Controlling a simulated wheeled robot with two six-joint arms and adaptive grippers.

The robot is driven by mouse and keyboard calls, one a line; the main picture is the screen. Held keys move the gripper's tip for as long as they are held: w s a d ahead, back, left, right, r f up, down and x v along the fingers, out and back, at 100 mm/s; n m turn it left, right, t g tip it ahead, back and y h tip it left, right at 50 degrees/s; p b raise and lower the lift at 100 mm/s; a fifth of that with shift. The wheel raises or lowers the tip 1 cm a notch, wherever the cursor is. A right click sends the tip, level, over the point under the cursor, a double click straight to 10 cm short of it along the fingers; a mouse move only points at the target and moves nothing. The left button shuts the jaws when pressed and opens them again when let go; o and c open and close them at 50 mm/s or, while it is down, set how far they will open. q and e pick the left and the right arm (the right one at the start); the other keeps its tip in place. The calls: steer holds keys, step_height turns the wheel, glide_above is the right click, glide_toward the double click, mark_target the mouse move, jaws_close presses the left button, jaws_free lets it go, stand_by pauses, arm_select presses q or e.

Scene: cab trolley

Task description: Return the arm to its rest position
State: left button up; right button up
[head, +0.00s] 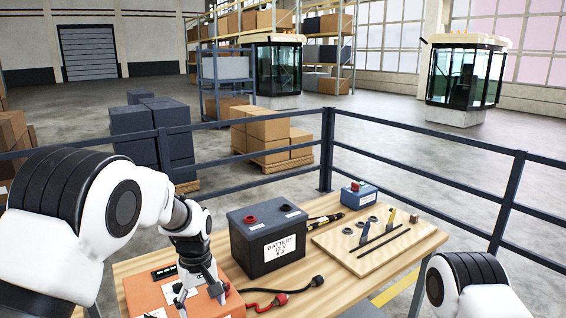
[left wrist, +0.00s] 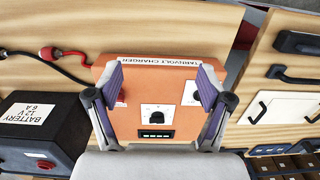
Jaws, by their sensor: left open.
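My left gripper (head: 203,290) hangs over the orange charger box (head: 150,294) on the wooden table. It also shows in the left wrist view (left wrist: 163,82), where its two purple-padded fingers are spread with nothing between them. The orange charger (left wrist: 180,92) lies beneath it, with a dark knob and a small display. I cannot tell whether the fingertips touch it. My left arm comes in from the left, bent down at the wrist. Of my right arm, only white and black links show at the lower right in the head view; its gripper is out of view.
A black battery (head: 268,240) stands right of the gripper. Red and black cable clamps (head: 283,299) lie before it. A wooden tool board (head: 345,262) and a blue box (head: 358,195) are farther right. A dark railing (head: 325,150) runs behind the table.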

arm_select(q)
step_height(320, 180, down, 8)
steer(key=s+a+g, duration=0.1)
steer(key=s+g, duration=0.1)
steer(key=s+a+f+g+b, duration=0.2)
steer(key=s+f, duration=0.9)
steer(key=s, duration=0.1)
steer(key=s+a+f+g+b, duration=0.1)
steer(key=s+a+f+b, duration=0.15)
steer(key=s+f, duration=0.85)
steer(key=s+a+m+t, duration=0.25)
steer(key=s+m, duration=0.25)
steer(key=s, duration=0.7)
steer(key=w+t, duration=0.1)
steer(key=w+m+t, duration=0.1)
steer(key=w+t, duration=0.1)
steer(key=shift+w+d+f+m, duration=0.3)
steer(key=shift+w+d, duration=0.1)
arm_select(e)
steer(key=f, duration=0.2)
steer(key=w+f, duration=0.1)
steer(key=f, duration=0.2)
steer(key=shift+w, duration=0.1)
arm_select(q)
steer(key=shift+s, duration=0.1)
